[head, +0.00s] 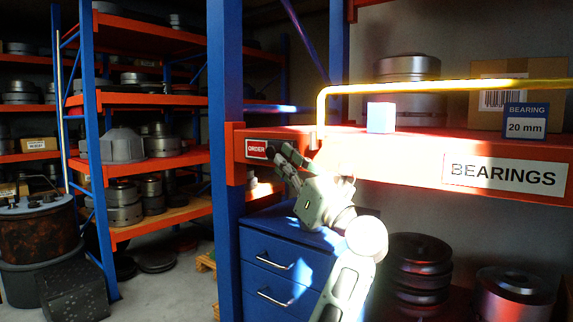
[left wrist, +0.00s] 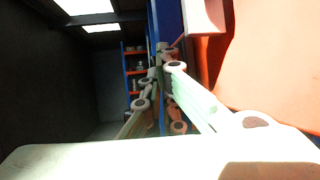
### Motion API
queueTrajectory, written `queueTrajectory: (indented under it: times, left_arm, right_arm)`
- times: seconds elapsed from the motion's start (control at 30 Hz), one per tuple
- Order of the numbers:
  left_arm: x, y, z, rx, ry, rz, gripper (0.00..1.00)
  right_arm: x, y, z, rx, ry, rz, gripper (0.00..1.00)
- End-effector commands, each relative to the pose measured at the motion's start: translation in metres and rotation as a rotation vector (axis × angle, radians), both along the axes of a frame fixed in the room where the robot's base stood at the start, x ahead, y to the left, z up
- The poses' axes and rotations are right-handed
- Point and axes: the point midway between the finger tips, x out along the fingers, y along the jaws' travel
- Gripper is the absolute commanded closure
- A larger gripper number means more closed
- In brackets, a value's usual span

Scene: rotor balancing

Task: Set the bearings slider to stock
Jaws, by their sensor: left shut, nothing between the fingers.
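The BEARINGS label (head: 505,174) is on the front of an orange shelf beam (head: 410,165). A small ORDER sign (head: 256,149) shows near the beam's left end. My left gripper (head: 281,156) is shut and empty at the beam's front, just right of the ORDER sign. I cannot tell if it touches the beam. The slider itself and any STOCK marking cannot be made out; my gripper and arm cover part of the beam there. In the left wrist view my gripper's fingers (left wrist: 164,72) point away, with the orange beam (left wrist: 275,70) close on the right.
A blue post (head: 226,200) stands left of the gripper. On the shelf are a pale blue cube (head: 381,117), a metal rotor (head: 408,88), a box (head: 490,90) and a BEARING 20 mm card (head: 525,121). A yellow rail (head: 450,87) runs above. Blue drawers (head: 275,255) stand below.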

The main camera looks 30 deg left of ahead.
Motion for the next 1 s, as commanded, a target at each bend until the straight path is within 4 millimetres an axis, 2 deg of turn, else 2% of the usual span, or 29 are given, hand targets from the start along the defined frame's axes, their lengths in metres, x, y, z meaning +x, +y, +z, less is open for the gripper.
queueTrajectory:
  times: [0.13, 0.3, 0.47, 0.83, 1.0]
  left_arm:
    - [0.001, 0.018, -0.002, -0.001, 0.000, 0.003, 1.00]
    - [0.004, 0.056, -0.002, -0.002, -0.002, 0.003, 1.00]
    - [0.006, 0.078, 0.000, 0.000, -0.002, 0.001, 1.00]
    - [0.006, 0.081, 0.001, 0.001, -0.002, 0.000, 1.00]
    - [0.005, 0.076, -0.006, 0.000, -0.002, -0.001, 1.00]
  right_arm:
    - [0.000, -0.002, -0.007, -0.002, 0.001, 0.001, 0.69]
    - [0.000, -0.004, -0.017, -0.005, 0.000, 0.002, 0.69]
    - [0.000, -0.005, -0.020, -0.005, 0.000, 0.002, 0.69]
    - [0.000, -0.004, -0.019, -0.005, 0.000, 0.002, 0.69]
    - [0.000, -0.003, -0.027, -0.003, 0.000, 0.001, 0.69]
